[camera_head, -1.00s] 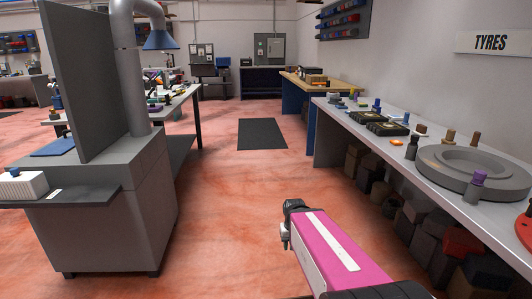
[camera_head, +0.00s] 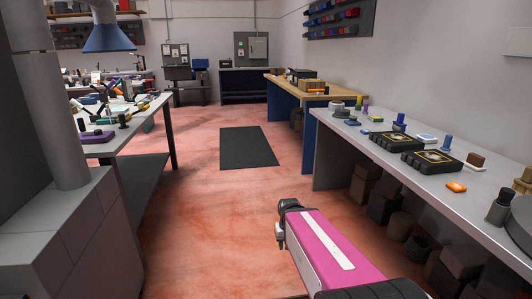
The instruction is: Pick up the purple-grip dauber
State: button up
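I cannot single out the purple-grip dauber for certain. A small upright purple piece (camera_head: 357,103) stands at the far end of the grey bench on the right, too small to make out its shape. A flat purple item (camera_head: 97,137) lies on the table at left. My gripper (camera_head: 281,232) is at the end of my pink and black arm, low in the middle of the view over the floor. It is well apart from both purple things and from the bench. Its fingers are not clear enough to show their opening.
Boxes are stored beneath. A grey cabinet with a duct (camera_head: 60,235) stands at left. The floor aisle to the dark mat (camera_head: 248,148) is clear.

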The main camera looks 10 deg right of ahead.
aim_at(365, 112)
jog(key=i+j+z, duration=0.2)
jog(key=i+z, duration=0.25)
jog(key=i, duration=0.15)
jog(key=i+j+z, duration=0.95)
jog(key=i+j, duration=0.15)
jog(key=j, duration=0.2)
jog(key=i+j+z, duration=0.1)
jog(key=j, duration=0.25)
jog(key=i+j, duration=0.25)
jog(key=i+j+z, duration=0.1)
jog(key=j, duration=0.35)
jog(key=i+j, duration=0.2)
jog(key=j, duration=0.15)
